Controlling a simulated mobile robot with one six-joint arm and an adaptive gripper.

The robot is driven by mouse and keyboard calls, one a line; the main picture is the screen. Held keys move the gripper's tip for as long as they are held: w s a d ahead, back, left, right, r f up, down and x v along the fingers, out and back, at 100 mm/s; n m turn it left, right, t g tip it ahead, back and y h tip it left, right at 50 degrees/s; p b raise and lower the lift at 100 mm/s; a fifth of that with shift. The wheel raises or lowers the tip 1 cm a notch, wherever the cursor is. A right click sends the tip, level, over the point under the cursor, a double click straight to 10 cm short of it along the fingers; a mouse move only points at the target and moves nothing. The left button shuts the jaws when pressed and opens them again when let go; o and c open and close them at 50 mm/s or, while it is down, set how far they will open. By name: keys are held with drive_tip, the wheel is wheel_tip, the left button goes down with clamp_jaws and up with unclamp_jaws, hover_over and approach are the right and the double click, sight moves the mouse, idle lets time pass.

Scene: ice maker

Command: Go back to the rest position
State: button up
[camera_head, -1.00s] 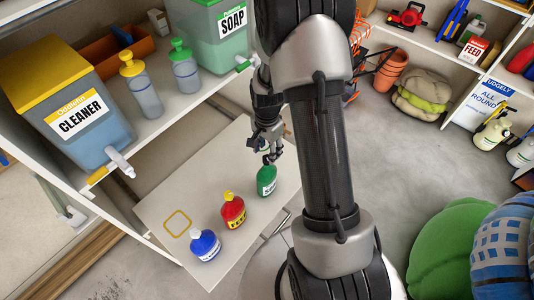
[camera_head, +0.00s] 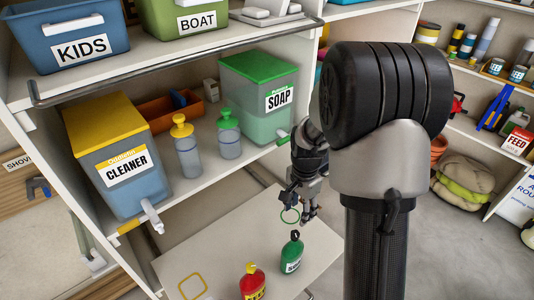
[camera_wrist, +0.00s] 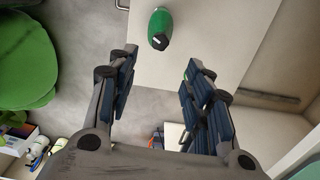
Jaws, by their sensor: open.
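My gripper (camera_head: 302,207) hangs above the right part of the pull-out white board in the head view. In the wrist view my gripper (camera_wrist: 157,85) is open, its fingers wide apart with nothing between them. A green bottle (camera_head: 291,253) stands on the board just below my gripper, apart from it. It also shows in the wrist view (camera_wrist: 160,28), ahead of the fingers. A green ring outline (camera_head: 290,216) shows on the board close to the gripper.
A red bottle (camera_head: 253,283) stands on the board near a yellow square outline (camera_head: 193,286). The shelf above holds the cleaner tank (camera_head: 105,150), the soap tank (camera_head: 258,95) and two pump bottles (camera_head: 187,150). Kids and boat bins (camera_head: 72,38) sit higher up.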

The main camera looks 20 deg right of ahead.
drive_tip(key=s+a+r+n+t, duration=0.1)
drive_tip(key=s+a+r+n, duration=0.25)
drive_tip(key=r, duration=0.35)
drive_tip(key=s+a+r+n+t, duration=0.1)
drive_tip(key=s+a+r+n, duration=0.25)
drive_tip(key=r, duration=0.45)
drive_tip(key=s+a+r+n+t, duration=0.1)
drive_tip(key=s+a+r+n, duration=0.1)
drive_tip(key=s, duration=0.4)
drive_tip(key=s+a+r+n+t, duration=0.1)
drive_tip(key=s+a+r+n, duration=0.2)
drive_tip(key=s+n, duration=0.2)
drive_tip(key=shift+s+a+r+n+t+b, duration=0.15)
drive_tip(key=shift+s+a+n+t+b, duration=0.25)
drive_tip(key=shift+s, duration=0.5)
